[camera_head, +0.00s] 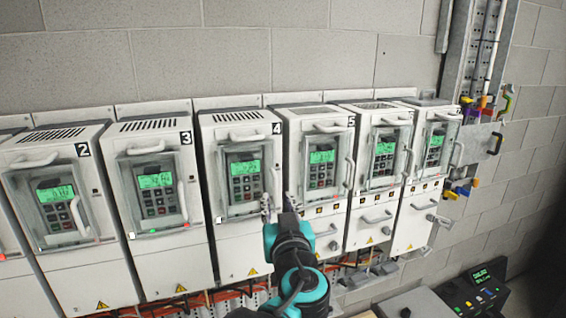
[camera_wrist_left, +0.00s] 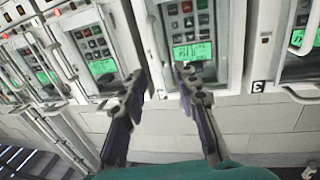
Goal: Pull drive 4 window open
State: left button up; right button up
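Drive 4 (camera_head: 228,225) is the white cabinet labelled 4 in the middle of the head view. Its window (camera_head: 243,176), with a green display and keypad, looks closed. My left gripper (camera_head: 278,203) is at the lower right of this window. In the wrist view its two fingers (camera_wrist_left: 162,74) are spread, near the window's side edge, with nothing clearly held. The window handle is hard to make out, and I cannot tell whether the fingers touch it. My right gripper is not in view.
Drive 3 (camera_head: 172,262) stands to the left and drive 5 (camera_head: 318,212) close to the right, both with protruding handles. Cables run below the row. A control panel (camera_head: 478,292) is at the lower right. Coloured clips (camera_head: 480,103) hang on the right wall.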

aim_at(275, 182)
pick_arm(q)
jog(key=w, duration=0.7)
jog(key=shift+w+a+r+p, duration=0.2)
jog(key=shift+w+r+p, duration=0.1)
jog(key=shift+w+p, duration=0.1)
grip_shut()
